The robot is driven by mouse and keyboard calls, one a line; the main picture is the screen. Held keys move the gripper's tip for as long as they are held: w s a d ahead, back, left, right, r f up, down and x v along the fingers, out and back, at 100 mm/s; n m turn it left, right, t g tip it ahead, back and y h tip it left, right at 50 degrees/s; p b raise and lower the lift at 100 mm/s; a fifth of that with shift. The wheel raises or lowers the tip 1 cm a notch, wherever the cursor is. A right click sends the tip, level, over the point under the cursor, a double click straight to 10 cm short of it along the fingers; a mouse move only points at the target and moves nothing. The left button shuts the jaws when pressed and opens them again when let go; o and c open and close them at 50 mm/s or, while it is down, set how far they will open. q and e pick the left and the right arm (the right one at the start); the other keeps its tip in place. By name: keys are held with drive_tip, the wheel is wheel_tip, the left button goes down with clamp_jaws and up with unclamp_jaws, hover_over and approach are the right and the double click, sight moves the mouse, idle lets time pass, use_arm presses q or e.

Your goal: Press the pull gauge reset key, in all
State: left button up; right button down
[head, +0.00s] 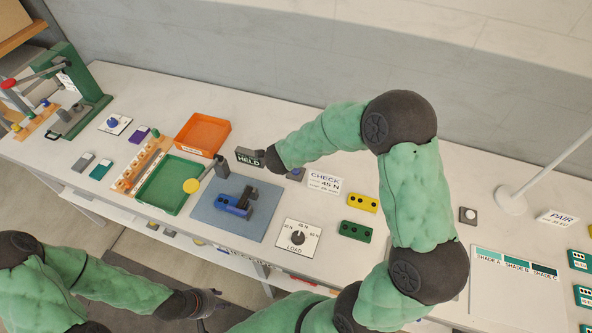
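A dark display box (249,157) reading "HELD" stands at the back of the bench, behind a blue-grey mat (212,212). A blue and dark fixture (235,204) sits on the mat. I cannot make out a labelled reset key. A small grey-blue block (296,173) shows just right of my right wrist, partly hidden by my arm. My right gripper (262,158) is at the right end of the display box; its fingers are mostly hidden and contact cannot be told. My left gripper (213,294) is low in front of the bench, away from everything; its finger gap is unclear.
A "CHECK 45 N" card (325,181) stands right of my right wrist. A LOAD dial (298,237) lies in front. Yellow (359,203) and green (354,231) blocks lie right.

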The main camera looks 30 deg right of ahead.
drive_tip(key=b, duration=0.8)
hover_over(296, 172)
drive_tip(key=shift+f, duration=3.45)
drive_tip(key=shift+f+b, duration=0.35)
drive_tip(key=shift+f, duration=0.6)
drive_tip(key=shift+f, duration=0.1)
drive_tip(key=shift+f, duration=0.35)
drive_tip(key=shift+f, duration=0.5)
drive_tip(key=shift+r+p, duration=0.85)
drive_tip(key=shift+r, duration=0.1)
